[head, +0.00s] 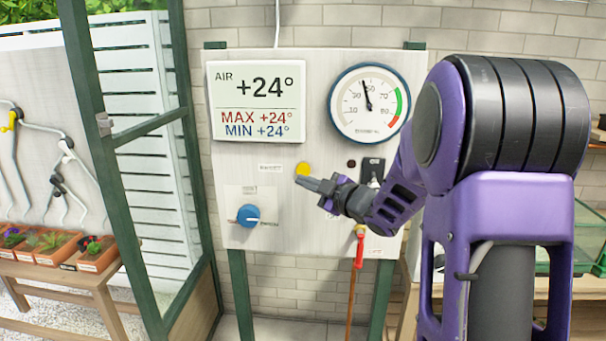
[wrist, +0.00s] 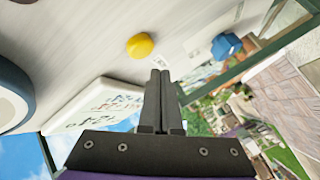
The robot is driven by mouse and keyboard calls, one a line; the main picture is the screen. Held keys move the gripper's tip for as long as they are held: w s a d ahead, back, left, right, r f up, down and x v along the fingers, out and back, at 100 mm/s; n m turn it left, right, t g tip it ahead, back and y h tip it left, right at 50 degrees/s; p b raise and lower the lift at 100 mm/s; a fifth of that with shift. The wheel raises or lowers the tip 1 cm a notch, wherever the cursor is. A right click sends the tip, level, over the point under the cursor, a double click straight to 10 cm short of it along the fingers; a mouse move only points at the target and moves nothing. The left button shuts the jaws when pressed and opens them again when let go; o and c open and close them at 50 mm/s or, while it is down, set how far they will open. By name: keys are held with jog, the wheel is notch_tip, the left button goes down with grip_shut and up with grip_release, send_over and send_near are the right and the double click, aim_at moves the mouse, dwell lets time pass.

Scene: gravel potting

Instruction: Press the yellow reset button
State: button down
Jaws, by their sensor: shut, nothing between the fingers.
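The yellow button (head: 303,169) sits on a pale upright panel (head: 330,218), below the display and the dial. It also shows in the wrist view (wrist: 141,46) as a round yellow cap, above and left of my fingertips. My gripper (head: 298,179) is shut and empty, its fingers pointing left in the head view, with the tips just below the button. In the wrist view my gripper (wrist: 160,74) has its two fingers together. A gap shows between the tips and the button there; I cannot tell how far the tips are from the panel.
A blue knob (head: 248,215) is at the lower left of the panel. A temperature display (head: 255,102) and a round gauge (head: 368,104) are above. A red-handled valve (head: 358,250) hangs below, and a black switch (head: 373,169) is to the right. A potted-plant bench (head: 70,262) stands at left.

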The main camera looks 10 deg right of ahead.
jog(key=shift+s+a+b, duration=0.2)
jog(key=shift+s+a, duration=0.1)
jog(key=shift+s, duration=0.55)
jog(key=shift+s+a+b, duration=0.2)
jog(key=shift+s+a, duration=0.05)
jog(key=shift+s, duration=0.55)
